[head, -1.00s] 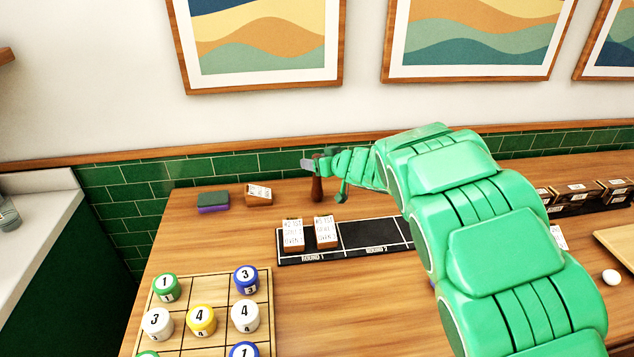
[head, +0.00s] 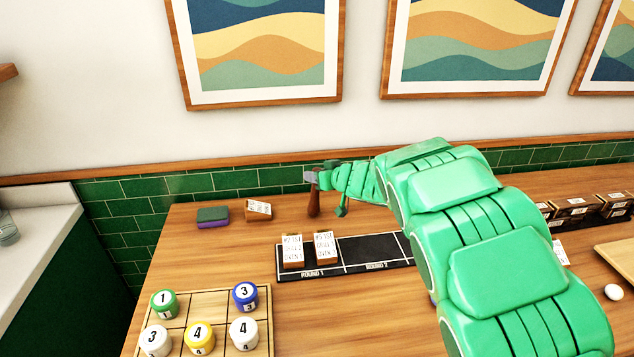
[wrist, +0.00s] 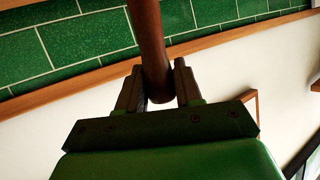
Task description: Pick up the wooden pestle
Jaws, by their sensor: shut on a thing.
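The wooden pestle (head: 314,203) is dark brown and upright near the back of the wooden counter. In the head view its lower end shows below my gripper (head: 313,176). I cannot tell whether that end touches the counter. In the wrist view the pestle's brown shaft (wrist: 149,45) runs between the two fingers of my gripper (wrist: 159,88), which are shut on it. The fingers hide part of the shaft.
A black board (head: 352,264) marked in rounds holds two labelled blocks in front of the pestle. A sponge (head: 212,217) and a small block (head: 258,210) lie to the left. A grid board (head: 176,310) with numbered pieces is front left. The green tiled wall (head: 236,181) is close behind.

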